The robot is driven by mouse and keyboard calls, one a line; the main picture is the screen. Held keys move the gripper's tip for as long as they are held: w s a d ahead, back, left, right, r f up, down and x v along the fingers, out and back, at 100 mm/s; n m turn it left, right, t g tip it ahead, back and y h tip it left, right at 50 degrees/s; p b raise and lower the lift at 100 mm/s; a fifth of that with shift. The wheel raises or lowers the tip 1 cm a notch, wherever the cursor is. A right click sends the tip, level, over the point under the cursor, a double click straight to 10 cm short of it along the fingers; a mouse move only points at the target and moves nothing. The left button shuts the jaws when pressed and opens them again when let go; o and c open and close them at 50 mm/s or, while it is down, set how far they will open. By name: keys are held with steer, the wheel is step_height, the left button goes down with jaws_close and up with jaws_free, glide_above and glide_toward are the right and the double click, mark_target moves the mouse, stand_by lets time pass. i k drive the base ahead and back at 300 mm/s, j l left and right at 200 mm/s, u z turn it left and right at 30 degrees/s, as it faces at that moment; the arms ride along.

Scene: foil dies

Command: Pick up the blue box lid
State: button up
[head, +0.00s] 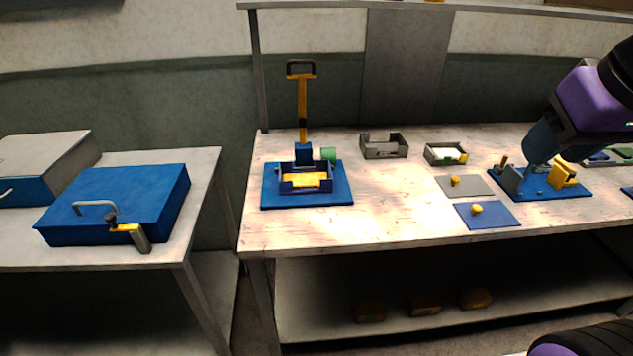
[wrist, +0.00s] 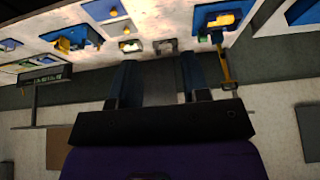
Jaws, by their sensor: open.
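The blue box lid (head: 497,216) is a flat blue plate with a yellow knob (head: 477,208). It lies flat near the front edge of the workbench. It seems to show at the top of the wrist view (wrist: 103,9), partly cut off. My gripper (head: 541,150) is at the right in the head view, to the right of and above the lid, apart from it. In the wrist view my gripper (wrist: 158,72) has its two fingers spread wide with nothing between them.
A grey lid (head: 478,186) with a yellow knob lies just behind the blue lid. A blue fixture (head: 575,192) stands to its right. Two open trays, one grey (head: 384,150), sit further back. A blue press (head: 343,190) stands left. Bare bench (head: 400,215) lies between.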

mark_target(481, 215)
steer(key=i+l+z, duration=0.15)
steer(key=z, duration=0.25)
steer(key=i+l+z, duration=0.1)
steer(key=z, duration=0.25)
steer(key=i+z, duration=0.25)
steer(key=z, duration=0.15)
